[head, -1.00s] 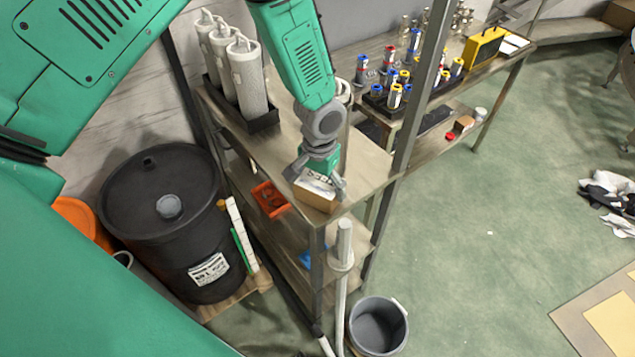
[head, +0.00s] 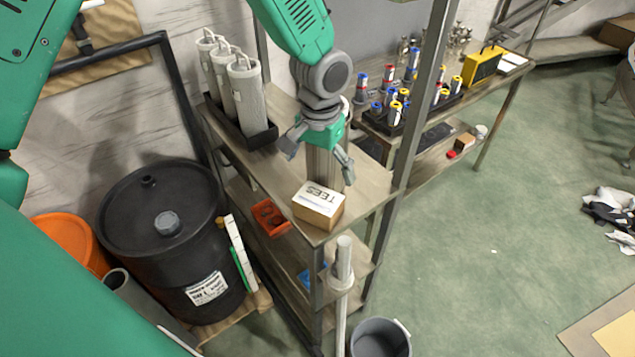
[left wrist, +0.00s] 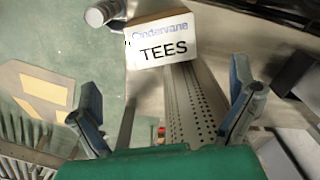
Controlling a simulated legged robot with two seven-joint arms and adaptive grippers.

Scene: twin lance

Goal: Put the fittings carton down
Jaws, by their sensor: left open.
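The fittings carton (head: 318,204) is a small brown box with a white label reading TEES. It sits on the top board of the metal shelf rack (head: 270,175), at its near corner. In the left wrist view the carton (left wrist: 160,42) shows beyond the fingers, its label facing the camera. My left gripper (head: 319,160) is open and empty, above and behind the carton and apart from it. Its spread fingers (left wrist: 163,105) also show in the left wrist view, with nothing between the tips. My right gripper is not in view.
Grey cylinders (head: 240,85) stand in a black tray at the rack's back left. A rack post (head: 425,95) rises on the right. An orange bin (head: 270,216) sits on a lower shelf. A black drum (head: 165,245) stands left, a grey bucket (head: 380,340) in front.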

